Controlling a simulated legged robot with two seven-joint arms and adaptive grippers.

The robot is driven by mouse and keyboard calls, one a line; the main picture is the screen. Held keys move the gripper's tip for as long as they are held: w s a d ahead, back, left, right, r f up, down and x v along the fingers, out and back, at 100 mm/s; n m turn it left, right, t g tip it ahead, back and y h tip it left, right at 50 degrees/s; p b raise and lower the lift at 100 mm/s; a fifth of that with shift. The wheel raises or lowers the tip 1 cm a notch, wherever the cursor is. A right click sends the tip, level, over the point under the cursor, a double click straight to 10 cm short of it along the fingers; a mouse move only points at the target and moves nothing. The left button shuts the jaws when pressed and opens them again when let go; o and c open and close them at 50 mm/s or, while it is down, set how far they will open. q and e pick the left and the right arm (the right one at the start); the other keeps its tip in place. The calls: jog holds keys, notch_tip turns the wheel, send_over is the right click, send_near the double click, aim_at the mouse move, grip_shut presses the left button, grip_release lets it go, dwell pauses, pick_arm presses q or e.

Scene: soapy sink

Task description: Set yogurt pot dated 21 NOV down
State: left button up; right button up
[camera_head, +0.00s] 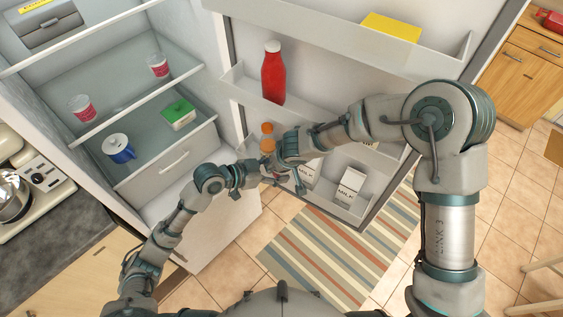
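Two small white-and-red pots stand on the fridge shelves: one (84,108) at the left and one (158,67) further right. Any dates on them are too small to read. My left gripper (262,172) and my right gripper (291,178) are close together in front of the fridge door's lower bin. A small pale and reddish patch shows between them, but I cannot tell whether it is a pot. The finger openings are too small and overlapped to judge.
The fridge is open. A blue pot (119,149) and a green box (179,114) stand on the lower shelf (150,150). The door holds a red bottle (273,74), an orange-capped bottle (267,137) and milk cartons (350,187). A striped rug (335,255) lies below.

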pick_arm(q)
jog(key=o, duration=1.3)
jog(key=shift+a+r, duration=0.1)
jog(key=shift+a, duration=0.05)
jog(key=shift+a, duration=0.15)
